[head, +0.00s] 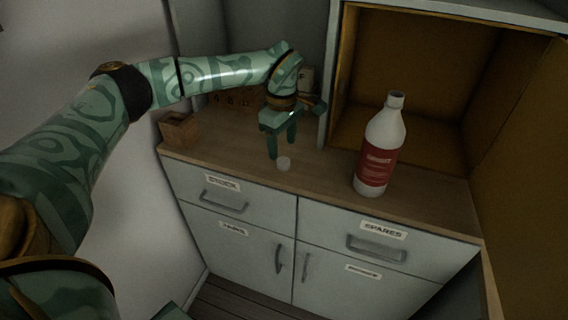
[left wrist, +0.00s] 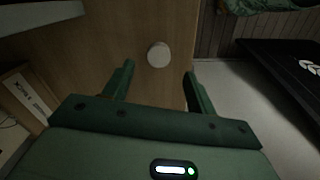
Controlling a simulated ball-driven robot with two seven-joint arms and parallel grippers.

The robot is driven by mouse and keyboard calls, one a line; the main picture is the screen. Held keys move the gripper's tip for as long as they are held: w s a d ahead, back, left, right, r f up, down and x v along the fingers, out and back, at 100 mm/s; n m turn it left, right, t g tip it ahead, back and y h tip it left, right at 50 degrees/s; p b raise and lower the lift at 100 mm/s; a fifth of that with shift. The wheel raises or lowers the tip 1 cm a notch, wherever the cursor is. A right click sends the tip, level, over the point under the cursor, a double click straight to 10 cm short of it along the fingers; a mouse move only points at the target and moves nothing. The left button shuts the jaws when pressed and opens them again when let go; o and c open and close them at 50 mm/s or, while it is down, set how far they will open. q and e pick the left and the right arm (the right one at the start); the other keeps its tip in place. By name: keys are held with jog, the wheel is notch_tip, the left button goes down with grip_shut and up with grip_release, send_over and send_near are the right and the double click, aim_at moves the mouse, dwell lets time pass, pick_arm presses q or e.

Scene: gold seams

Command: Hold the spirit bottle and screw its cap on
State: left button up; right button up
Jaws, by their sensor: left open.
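The spirit bottle (head: 380,150) stands upright on the wooden counter, white with a red label. Its neck (head: 396,98) is at the top and shows no cap on it. A small white cap (head: 284,163) lies on the counter near the front edge, left of the bottle. My left gripper (head: 281,150) points down just behind and above the cap, open and empty. In the left wrist view the cap (left wrist: 158,55) lies just beyond the two spread fingertips (left wrist: 160,75), roughly between them. My right gripper is not in view.
A wooden box (head: 180,130) stands at the counter's left end. An open cabinet (head: 415,70) with a wooden interior rises behind the bottle, its door (head: 525,150) swung open on the right. Drawers labelled SPARES (head: 383,230) are below. The counter between cap and bottle is clear.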

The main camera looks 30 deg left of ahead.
aim_at(283, 160)
pick_arm(q)
notch_tip(283, 160, down, 5)
jog(key=shift+w+f+b, duration=0.15)
jog(key=shift+f+b, duration=0.05)
jog(key=shift+b, duration=0.9)
jog(key=shift+r, duration=0.1)
jog(key=shift+d, duration=0.1)
jog(key=c, duration=1)
